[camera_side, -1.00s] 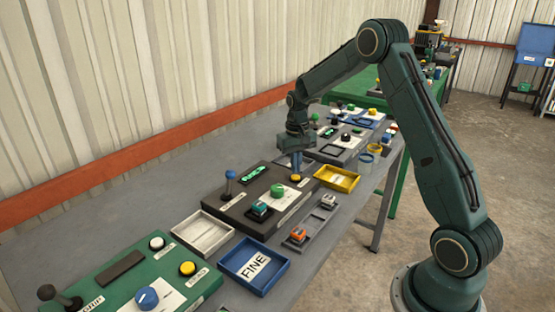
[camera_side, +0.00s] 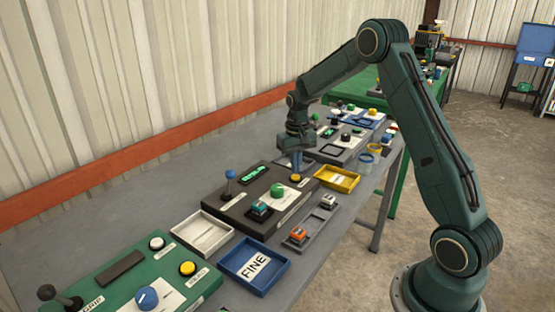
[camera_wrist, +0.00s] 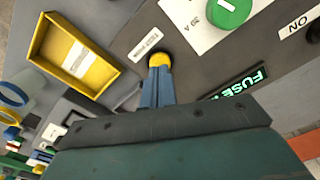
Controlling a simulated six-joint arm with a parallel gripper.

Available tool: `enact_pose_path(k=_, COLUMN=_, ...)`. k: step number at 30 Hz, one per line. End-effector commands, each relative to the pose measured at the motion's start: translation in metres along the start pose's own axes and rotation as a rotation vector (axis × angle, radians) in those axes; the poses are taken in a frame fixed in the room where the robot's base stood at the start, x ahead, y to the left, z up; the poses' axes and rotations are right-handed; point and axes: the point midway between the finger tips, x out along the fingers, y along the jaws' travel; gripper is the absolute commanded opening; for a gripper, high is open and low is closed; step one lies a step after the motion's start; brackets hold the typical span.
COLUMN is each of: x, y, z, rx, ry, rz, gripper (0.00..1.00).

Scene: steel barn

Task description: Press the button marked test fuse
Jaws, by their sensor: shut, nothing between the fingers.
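My gripper (camera_wrist: 158,72) is shut and empty, its blue fingers pointing down. A round yellow button (camera_wrist: 160,60) shows right at the fingertips in the wrist view, partly hidden by them. I cannot tell for certain whether the tips touch it. A white label (camera_wrist: 145,43) lies beside the button, its print too small to read. The button is on a dark panel (camera_side: 232,210), at the end where my gripper (camera_side: 297,172) stands in the side view. The panel's display (camera_wrist: 236,84) shows green letters that begin "FUSE"; the rest is cut off.
A yellow tray (camera_side: 337,179) stands close to the right of my gripper. A blue tray marked FINE (camera_side: 254,266) and a green panel (camera_side: 130,275) are nearer the camera.

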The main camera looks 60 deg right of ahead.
Motion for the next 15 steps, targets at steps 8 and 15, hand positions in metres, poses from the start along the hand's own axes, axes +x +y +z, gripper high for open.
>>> enact_pose_path(k=8, x=0.0025, y=0.0000, z=0.0001, rx=0.000, ry=-0.001, rz=0.000, gripper=0.00)
enact_pose_path(k=15, x=0.0059, y=0.0000, z=-0.0001, rx=0.000, ry=0.000, rz=0.000, gripper=0.00)
